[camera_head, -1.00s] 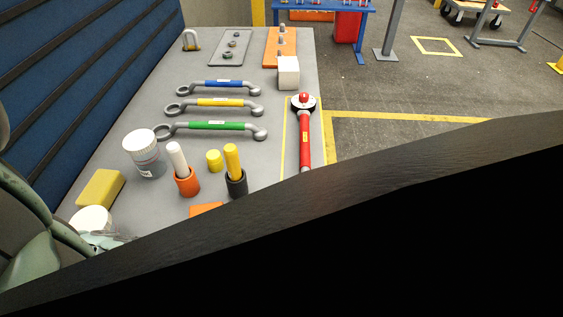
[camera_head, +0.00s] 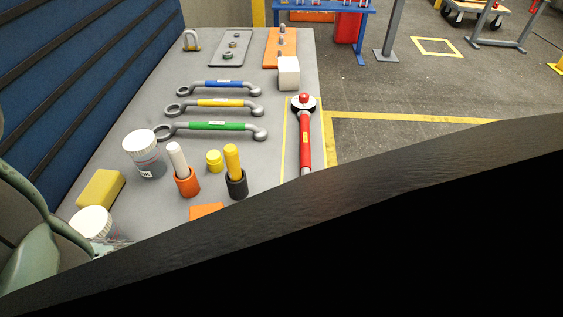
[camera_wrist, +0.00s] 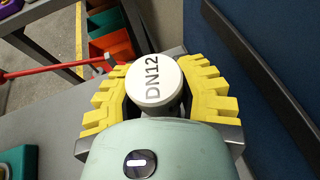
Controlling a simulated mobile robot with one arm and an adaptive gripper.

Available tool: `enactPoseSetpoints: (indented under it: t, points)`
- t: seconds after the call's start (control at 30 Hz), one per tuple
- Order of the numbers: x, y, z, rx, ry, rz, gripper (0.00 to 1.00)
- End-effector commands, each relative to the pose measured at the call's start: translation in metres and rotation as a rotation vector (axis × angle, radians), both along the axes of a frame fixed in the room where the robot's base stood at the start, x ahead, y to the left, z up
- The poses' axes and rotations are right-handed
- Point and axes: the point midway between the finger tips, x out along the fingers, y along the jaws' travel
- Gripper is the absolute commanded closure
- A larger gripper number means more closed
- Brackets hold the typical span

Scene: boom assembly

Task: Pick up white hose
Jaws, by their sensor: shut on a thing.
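A round white piece marked DN12 (camera_wrist: 152,82), which I take for the white hose, sits between the yellow-padded fingers of my gripper (camera_wrist: 155,90) in the wrist view. My gripper is shut on it, with a pad against each side. Its flat white end faces the camera; its grey lower part is mostly hidden. In the head view the white-topped piece (camera_head: 92,221) is at the lower left, by the grey table's near end, partly covered by my green arm. I cannot tell if it touches the table.
A second white-topped jar (camera_head: 143,145) and a yellow block (camera_head: 101,189) stand close by. Orange (camera_head: 186,182) and black (camera_head: 236,185) cups hold upright rods. Coloured handles (camera_head: 215,127) lie farther back. A blue wall (camera_head: 80,80) runs along the left. A black surface hides the lower right.

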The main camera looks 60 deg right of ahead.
Motion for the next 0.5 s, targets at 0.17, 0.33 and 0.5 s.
enactPoseSetpoints:
  t: [0.17, 0.33, 0.5]
  points:
    - [0.0005, -0.0003, 0.0000, 0.000, 0.000, -0.002, 0.97]
    - [0.0005, -0.0003, 0.0002, 0.000, 0.000, -0.002, 1.00]
    - [0.0005, -0.0003, 0.0003, 0.001, 0.000, -0.002, 1.00]
